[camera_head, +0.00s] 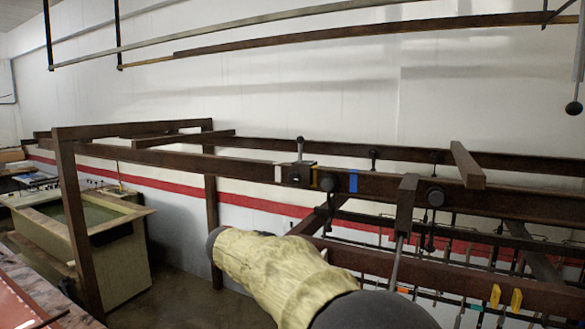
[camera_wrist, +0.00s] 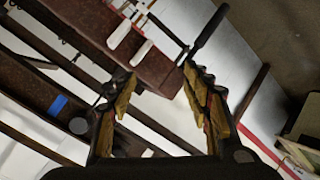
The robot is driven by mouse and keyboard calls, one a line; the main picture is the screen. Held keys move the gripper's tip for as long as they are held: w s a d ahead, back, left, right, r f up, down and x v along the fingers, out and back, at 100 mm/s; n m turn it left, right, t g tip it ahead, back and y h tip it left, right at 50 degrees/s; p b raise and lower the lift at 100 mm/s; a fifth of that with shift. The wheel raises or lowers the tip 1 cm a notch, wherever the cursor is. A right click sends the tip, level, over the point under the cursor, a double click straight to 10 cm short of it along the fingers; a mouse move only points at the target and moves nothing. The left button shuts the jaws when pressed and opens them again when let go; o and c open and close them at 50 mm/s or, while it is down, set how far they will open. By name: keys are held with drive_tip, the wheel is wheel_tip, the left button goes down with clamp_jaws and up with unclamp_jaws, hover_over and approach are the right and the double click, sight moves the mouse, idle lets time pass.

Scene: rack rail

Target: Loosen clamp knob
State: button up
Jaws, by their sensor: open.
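A clamp (camera_head: 297,173) with pale side plates sits on the dark brown upper rail in the head view. It has a black round knob on its front face and a thin stem with a black ball (camera_head: 300,140) on top. In the wrist view, pale plates (camera_wrist: 120,32) lie across the brown rail, with a dark handle-like rod (camera_wrist: 210,32) beyond the fingertips. I cannot tell for sure which part is the clamp knob there. My gripper (camera_wrist: 160,78) is open, with yellow-padded fingers and nothing held between them. The head view does not show its fingers.
Blue tape (camera_head: 353,182) marks the rail right of the clamp. A bracket with another black knob (camera_head: 435,197) hangs farther right. Brown posts and crossbeams surround the rail. A wooden-edged tank (camera_head: 90,240) stands at left. A lower rail carries several hanging rods and yellow tags.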

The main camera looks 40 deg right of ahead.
drive_tip(key=w+d+r+m+t+h+p, duration=0.1)
drive_tip(key=w+d+r+h, duration=0.15)
drive_tip(key=r, duration=0.25)
drive_tip(key=w+d+r+m+h+p, duration=0.1)
drive_tip(key=w+d+r, duration=0.1)
drive_tip(key=w+r, duration=0.3)
drive_tip(key=m+t+h, duration=0.2)
drive_tip(key=m, duration=0.1)
approach(293, 178)
drive_tip(key=x, duration=0.3)
drive_tip(key=p+x, duration=0.2)
drive_tip(key=x, duration=0.5)
drive_tip(key=shift+w+d+r+p, duration=0.1)
drive_tip(key=shift+w+p, duration=0.05)
drive_tip(key=shift+p, duration=0.15)
drive_tip(key=c, duration=0.3)
drive_tip(key=c, duration=0.8)
drive_tip(key=shift+c, duration=0.3)
